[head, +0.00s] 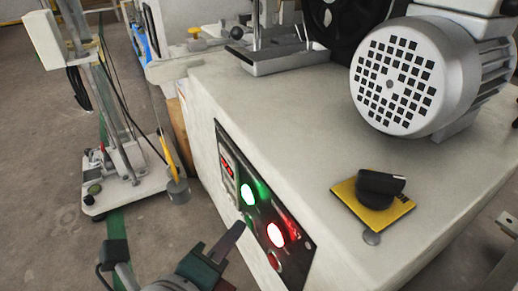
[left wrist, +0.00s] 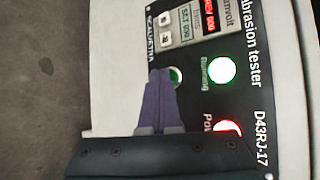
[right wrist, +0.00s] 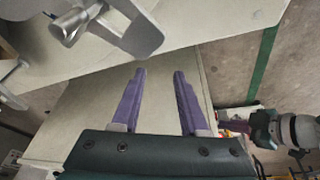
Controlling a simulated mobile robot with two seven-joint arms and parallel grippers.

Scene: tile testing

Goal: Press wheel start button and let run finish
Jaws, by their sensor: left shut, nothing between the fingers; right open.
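The control panel (head: 262,205) is on the front of the pale abrasion tester (head: 210,110). A green lamp (head: 248,194), labelled "Running" in the left wrist view (left wrist: 222,71), is lit. A red power lamp (head: 276,235) is lit too. My left gripper (head: 240,226) is shut and empty, its tips at the green button (left wrist: 175,76). The tips partly hide this button; I cannot tell whether they touch it. A red button (head: 273,260) sits lower on the panel. My right gripper (right wrist: 159,72) is open and empty in the right wrist view.
A yellow-plated black rotary switch (head: 380,188) and a grey motor (head: 400,80) sit on the machine's top. A black wheel (head: 337,25) is behind. A stand with a pale base (head: 130,185) is on the floor at left. A red display (left wrist: 209,15) glows on the panel.

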